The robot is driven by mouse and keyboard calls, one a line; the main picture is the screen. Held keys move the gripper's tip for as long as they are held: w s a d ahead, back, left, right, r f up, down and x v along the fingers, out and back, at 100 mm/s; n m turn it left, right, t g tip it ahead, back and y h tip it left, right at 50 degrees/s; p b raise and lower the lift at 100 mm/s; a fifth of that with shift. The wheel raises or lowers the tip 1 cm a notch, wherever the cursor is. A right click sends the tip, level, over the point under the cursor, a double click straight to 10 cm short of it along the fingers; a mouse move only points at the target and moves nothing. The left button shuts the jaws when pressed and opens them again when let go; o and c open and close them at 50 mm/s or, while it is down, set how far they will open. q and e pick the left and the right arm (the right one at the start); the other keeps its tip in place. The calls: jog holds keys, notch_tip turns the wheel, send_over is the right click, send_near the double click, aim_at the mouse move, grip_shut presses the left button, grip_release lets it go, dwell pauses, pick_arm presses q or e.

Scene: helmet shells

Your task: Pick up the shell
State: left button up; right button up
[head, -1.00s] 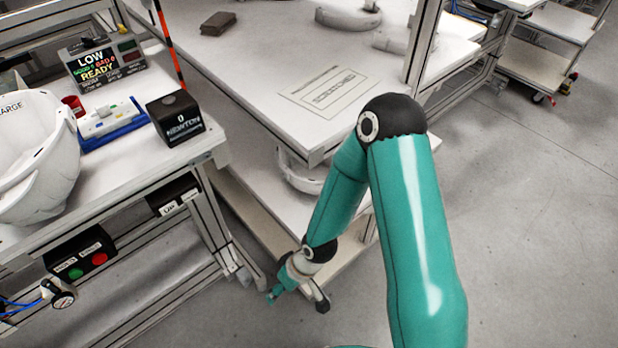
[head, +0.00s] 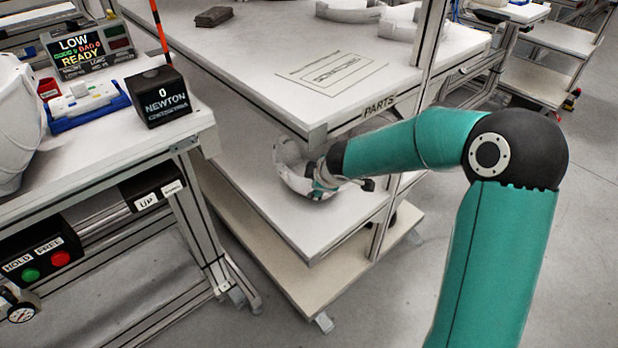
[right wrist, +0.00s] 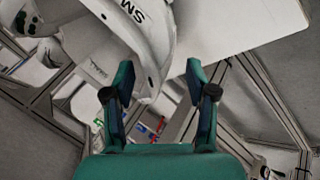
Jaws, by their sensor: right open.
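A white shell (head: 289,172) sits on the lower shelf of the parts rack, under the upper board, which hides part of it. My right gripper (head: 325,182) is at the shell's right side. In the right wrist view the white shell (right wrist: 150,42) carries dark letters that look like "SM". Its rim comes down between the two open fingers of my right gripper (right wrist: 158,75). I cannot tell whether a finger touches it. My left gripper is not in view.
The rack's upper board (head: 230,50) is just above the gripper, and a metal post (head: 428,50) stands to its right. At left, a bench holds another white shell (head: 15,115), a black box (head: 160,98) and a blue tray (head: 88,108). Open floor lies at right.

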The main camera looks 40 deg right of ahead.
jog(key=shift+a+b+x, duration=0.2)
jog(key=shift+b+x, duration=0.2)
jog(key=shift+x, duration=1.05)
jog(key=shift+a+b+x, duration=0.15)
jog(key=shift+b+x, duration=0.25)
jog(key=shift+x, duration=1.05)
jog(key=shift+s+f, duration=0.15)
jog(key=shift+c, duration=0.4)
grip_shut()
